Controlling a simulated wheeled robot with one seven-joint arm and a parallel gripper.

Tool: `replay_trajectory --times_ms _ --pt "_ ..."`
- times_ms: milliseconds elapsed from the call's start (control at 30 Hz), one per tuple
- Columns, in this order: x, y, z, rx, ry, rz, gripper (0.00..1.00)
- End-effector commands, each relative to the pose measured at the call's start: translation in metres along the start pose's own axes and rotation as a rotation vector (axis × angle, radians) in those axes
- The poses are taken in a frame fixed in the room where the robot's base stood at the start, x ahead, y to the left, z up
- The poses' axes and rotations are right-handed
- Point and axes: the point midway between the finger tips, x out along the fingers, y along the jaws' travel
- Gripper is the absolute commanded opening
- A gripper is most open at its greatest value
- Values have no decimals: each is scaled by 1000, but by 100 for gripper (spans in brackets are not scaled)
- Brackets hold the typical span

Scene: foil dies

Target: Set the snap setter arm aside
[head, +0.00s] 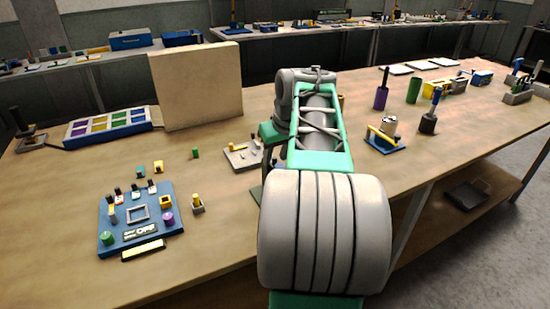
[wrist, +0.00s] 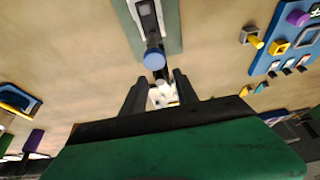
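A grey device with a blue round end (wrist: 154,58) lies over a green mat in the wrist view. It looks like the snap setter arm, but I cannot be sure. The green mat (wrist: 173,30) shows at the top there; in the head view only a sliver of the mat (head: 257,194) shows beside my arm. My gripper (wrist: 158,84) has its two dark fingers spread apart, with the blue end just beyond the gap. I see nothing clearly gripped. In the head view my gripper (head: 268,162) is low over the table, mostly hidden by my arm.
A blue board with small parts (head: 140,222) and a yellow-topped block (head: 198,204) stand left. A grey tray (head: 240,157) is close beside my gripper. A beige panel (head: 197,87) stands behind. A blue stand (head: 385,142) is right. The front left tabletop (head: 60,255) is clear.

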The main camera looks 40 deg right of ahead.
Motion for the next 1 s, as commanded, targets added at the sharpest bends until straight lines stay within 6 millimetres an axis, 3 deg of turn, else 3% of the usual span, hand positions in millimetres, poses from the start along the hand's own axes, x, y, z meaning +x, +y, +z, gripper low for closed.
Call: replay_trajectory --times_ms 233,667,1000 --pt "2 0 0 -1 1 0 36" --pt "1 0 0 -1 1 0 0" --pt "1 -1 0 -1 2 0 0"
